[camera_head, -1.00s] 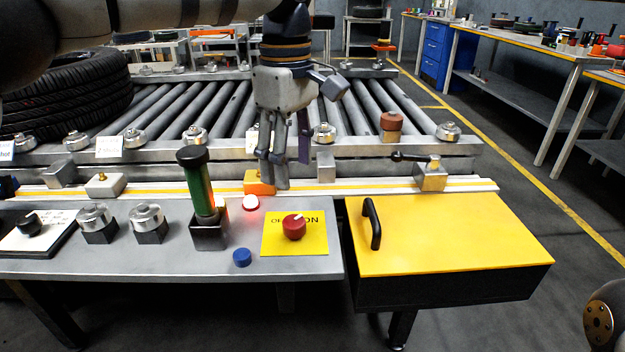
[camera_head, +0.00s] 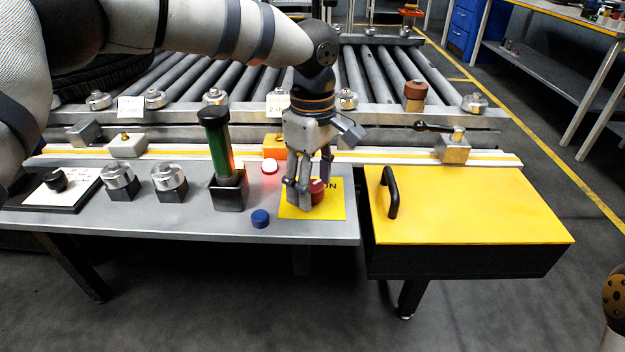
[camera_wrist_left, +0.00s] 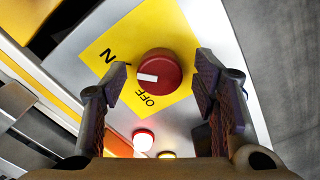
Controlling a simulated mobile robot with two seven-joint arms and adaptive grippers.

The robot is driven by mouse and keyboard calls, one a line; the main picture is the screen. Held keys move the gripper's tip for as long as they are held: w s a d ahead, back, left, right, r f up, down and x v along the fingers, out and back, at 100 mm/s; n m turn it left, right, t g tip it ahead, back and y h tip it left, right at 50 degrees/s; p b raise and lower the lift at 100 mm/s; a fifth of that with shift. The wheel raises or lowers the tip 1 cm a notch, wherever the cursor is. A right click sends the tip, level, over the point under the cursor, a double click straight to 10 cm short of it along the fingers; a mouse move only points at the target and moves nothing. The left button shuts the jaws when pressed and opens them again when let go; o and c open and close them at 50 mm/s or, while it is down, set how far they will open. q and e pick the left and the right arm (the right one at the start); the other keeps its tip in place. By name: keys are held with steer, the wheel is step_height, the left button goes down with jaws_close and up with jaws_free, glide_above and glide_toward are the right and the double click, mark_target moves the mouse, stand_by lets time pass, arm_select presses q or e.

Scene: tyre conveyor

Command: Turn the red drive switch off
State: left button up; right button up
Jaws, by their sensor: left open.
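The red drive switch (camera_wrist_left: 160,68) is a round knob with a white mark, on a yellow plate (camera_head: 335,208) lettered ON and OFF. In the left wrist view the mark points left, between the OFF lettering and a partly hidden ON. My left gripper (camera_head: 312,190) is open and comes down over the plate. In the left wrist view the knob lies between its two fingers, with a gap visible on each side. In the head view the fingers partly hide the red knob. My right gripper is not in view.
A blue button (camera_head: 260,218) and a lit red lamp (camera_head: 269,166) sit nearby. A yellow box lid with a black handle (camera_head: 390,193) is to the right. The roller conveyor (camera_head: 240,88) lies behind.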

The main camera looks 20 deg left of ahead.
arm_select(q)
steer(key=c, duration=1.2)
steer(key=shift+o, duration=0.2)
steer(key=shift+r+n, duration=0.1)
steer(key=shift+n, duration=0.2)
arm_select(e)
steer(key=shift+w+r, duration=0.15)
arm_select(q)
steer(key=n+p, duration=0.1)
steer(key=n, duration=0.1)
steer(key=shift+r+n, duration=0.1)
steer(key=shift+n, duration=0.2)
steer(key=n+p, duration=0.1)
steer(key=n, duration=0.3)
steer(key=shift+n, duration=0.3)
steer(key=n+p, duration=0.1)
steer(key=n, duration=0.4)
steer(key=n+p, duration=0.1)
steer(key=n, duration=0.4)
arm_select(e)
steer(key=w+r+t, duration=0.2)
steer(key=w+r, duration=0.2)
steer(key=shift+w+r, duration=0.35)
arm_select(q)
steer(key=shift+f, duration=0.2)
